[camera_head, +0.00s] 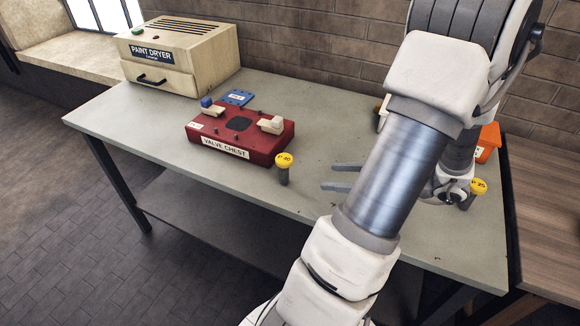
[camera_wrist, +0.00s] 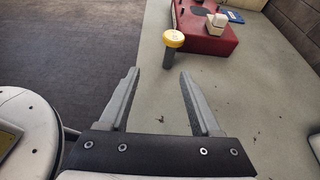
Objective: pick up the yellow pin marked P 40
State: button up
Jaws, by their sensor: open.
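The yellow pin marked P 40 (camera_head: 284,161) stands upright on the grey table, close to the front right corner of the red valve chest. It has a round yellow head on a dark shank. It also shows in the wrist view (camera_wrist: 174,39), beyond the fingertips and roughly in line with the gap between them. My gripper (camera_head: 338,178) is open and empty, to the right of the pin and apart from it. In the wrist view my gripper (camera_wrist: 160,74) points toward the pin. A second yellow pin, marked P 25 (camera_head: 478,187), stands farther right, partly behind my arm.
The paint dryer (camera_head: 180,55) stands at the back left. An orange box (camera_head: 488,143) is partly hidden by my arm. The grey table (camera_head: 135,120) is clear at front left.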

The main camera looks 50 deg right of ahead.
jog(key=d, duration=0.1)
jog(key=m+b, duration=0.1)
jog(key=b, duration=0.1)
send_near(288, 170)
jog(key=shift+t+h, duration=0.3)
jog(key=shift+h, duration=0.1)
jog(key=x, duration=0.3)
jog(key=f+x, duration=0.1)
jog(key=x, duration=0.1)
jog(key=shift+s+a, duration=0.15)
jog(key=shift+a, duration=0.2)
jog(key=shift+b+x, duration=0.9)
jog(key=shift+x, duration=2.2)
jog(key=shift+r, duration=0.15)
jog(key=shift+d, duration=0.1)
grip_shut()
